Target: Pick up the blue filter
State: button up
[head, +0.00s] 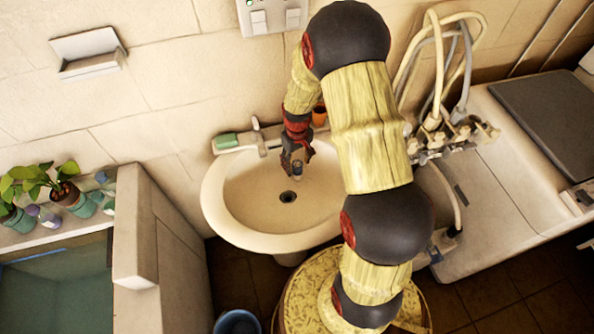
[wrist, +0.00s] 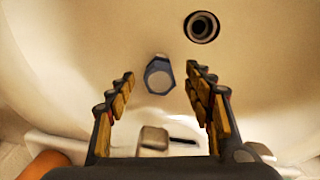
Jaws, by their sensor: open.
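The blue filter (wrist: 159,78) is a short blue-grey cylinder with a pale round end facing the wrist camera. It lies between the two fingertips of my gripper (wrist: 160,73), with a visible gap on each side. My gripper is open and points down into the washbasin (head: 235,215). In the head view my gripper (head: 296,158) is over the basin's back part, and a small grey-blue piece, likely the filter (head: 298,173), shows at its tips. I cannot tell the filter's exact height above the basin floor.
The drain (wrist: 201,27) is beyond the right fingertip. The tap's base (wrist: 153,139) is at the basin's back edge. A green soap bar (head: 226,141) lies on the rim at left. An orange cup (head: 319,116) is behind the basin, right of my wrist.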

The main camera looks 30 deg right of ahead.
notch_tip(320, 180, down, 3)
jog(key=c, duration=0.4)
jog(key=c, duration=0.7)
jog(key=shift+r, duration=0.1)
jog(key=shift+c, duration=1.3)
